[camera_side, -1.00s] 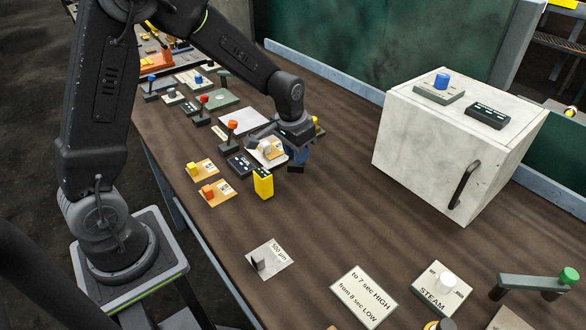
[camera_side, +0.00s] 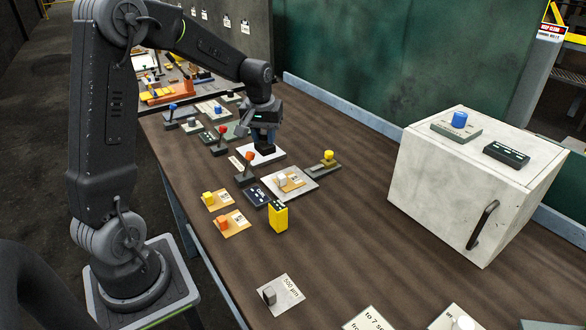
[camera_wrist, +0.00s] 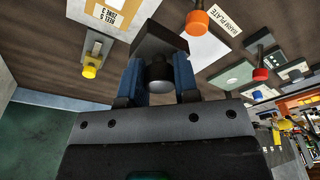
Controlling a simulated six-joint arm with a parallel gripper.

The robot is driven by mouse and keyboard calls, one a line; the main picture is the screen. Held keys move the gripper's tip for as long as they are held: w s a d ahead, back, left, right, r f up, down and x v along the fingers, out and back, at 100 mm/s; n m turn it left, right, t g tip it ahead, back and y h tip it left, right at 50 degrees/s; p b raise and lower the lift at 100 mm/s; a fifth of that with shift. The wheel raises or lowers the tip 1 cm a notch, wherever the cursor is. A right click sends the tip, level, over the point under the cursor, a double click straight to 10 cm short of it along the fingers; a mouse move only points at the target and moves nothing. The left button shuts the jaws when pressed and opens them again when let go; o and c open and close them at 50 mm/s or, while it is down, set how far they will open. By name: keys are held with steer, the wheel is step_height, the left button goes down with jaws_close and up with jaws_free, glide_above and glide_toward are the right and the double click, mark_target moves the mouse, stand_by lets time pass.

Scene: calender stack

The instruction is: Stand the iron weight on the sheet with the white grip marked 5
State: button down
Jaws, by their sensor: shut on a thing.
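My gripper (camera_side: 264,138) is shut on a dark block, the iron weight (camera_side: 264,149), between its blue fingers. In the side view the weight is upright at the white plate (camera_side: 272,159); I cannot tell whether it touches. The wrist view shows the weight (camera_wrist: 160,42) with a round grey neck between the fingers. The sheet with the white grip (camera_side: 294,186) is a small orange-tan sheet lying on a pale grey plate (camera_side: 308,188), nearer the camera than my gripper. Its white grip (camera_side: 283,179) stands up. Its marking is too small to read surely in the side view.
Orange-knobbed (camera_side: 249,157) and yellow-knobbed (camera_side: 328,155) levers stand near the grey plate. Sheets with yellow (camera_side: 208,197) and orange (camera_side: 222,222) grips, a dark labelled block (camera_side: 256,195) and a yellow box (camera_side: 278,217) are nearer.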

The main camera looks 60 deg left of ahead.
steer(key=w+d+f, duration=0.4)
steer(key=w+d, duration=0.1)
steer(key=shift+w+d+f, duration=0.1)
steer(key=shift+w+f, duration=0.15)
steer(key=shift+f, duration=1.95)
steer(key=shift+f, duration=0.2)
steer(key=c, duration=0.9)
jaws_free()
steer(key=shift+o, duration=0.2)
